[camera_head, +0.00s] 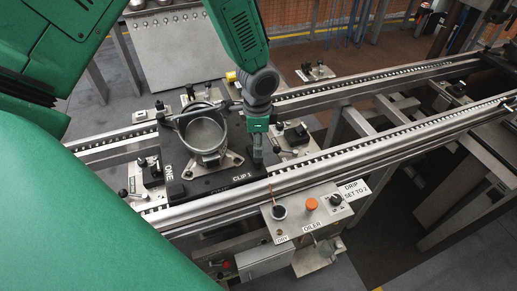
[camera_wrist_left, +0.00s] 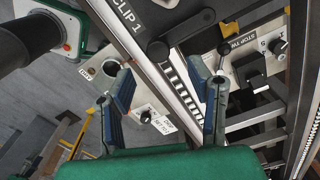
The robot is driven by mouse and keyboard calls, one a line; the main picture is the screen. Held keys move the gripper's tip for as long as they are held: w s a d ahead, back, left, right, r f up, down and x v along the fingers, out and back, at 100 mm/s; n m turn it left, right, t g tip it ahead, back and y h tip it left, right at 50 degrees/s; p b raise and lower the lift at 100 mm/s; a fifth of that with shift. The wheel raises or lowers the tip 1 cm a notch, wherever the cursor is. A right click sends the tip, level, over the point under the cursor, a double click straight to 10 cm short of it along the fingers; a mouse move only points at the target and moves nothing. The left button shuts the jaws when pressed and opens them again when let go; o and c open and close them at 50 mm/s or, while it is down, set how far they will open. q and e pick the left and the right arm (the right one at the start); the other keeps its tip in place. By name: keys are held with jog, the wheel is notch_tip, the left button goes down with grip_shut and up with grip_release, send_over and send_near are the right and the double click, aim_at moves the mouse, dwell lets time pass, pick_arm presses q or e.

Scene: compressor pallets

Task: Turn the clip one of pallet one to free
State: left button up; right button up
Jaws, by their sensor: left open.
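Pallet one (camera_head: 202,186) is a dark plate marked ONE and CLIP 1, lying on the conveyor rails in the head view. It bears a round metal housing (camera_head: 206,134). My left gripper (camera_head: 257,158) points down at the pallet's right edge, close to the CLIP 1 label (camera_head: 242,176). In the left wrist view its two fingers (camera_wrist_left: 162,82) stand wide apart with nothing between them. A dark round part (camera_wrist_left: 157,50), perhaps clip one, sits at the pallet corner by the label, just beyond the fingertips. My right gripper is not in view.
A stop unit (camera_head: 293,137) sits between the rails right of the pallet.

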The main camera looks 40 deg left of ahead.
pick_arm(q)
notch_tip(320, 180, up, 5)
jog(key=shift+f, duration=0.1)
dwell(0.5)
jog(key=s+d+f+n+h, duration=0.1)
jog(key=s+d+f+n, duration=0.15)
jog(key=s+f, duration=0.4)
jog(key=s+d+f+n+h, duration=0.1)
jog(key=s+d+f+n, duration=0.15)
jog(key=s+f, duration=0.45)
jog(key=s+a+f+n+y, duration=0.25)
jog(key=s+n, duration=0.35)
jog(key=s, duration=0.9)
jog(key=w+f+m+b, duration=0.1)
jog(key=w+f+b, duration=0.2)
jog(key=f+b, duration=1)
jog(key=shift+d+f+t+b, duration=0.3)
jog(key=shift+f+b, duration=0.05)
jog(key=shift+b, duration=0.65)
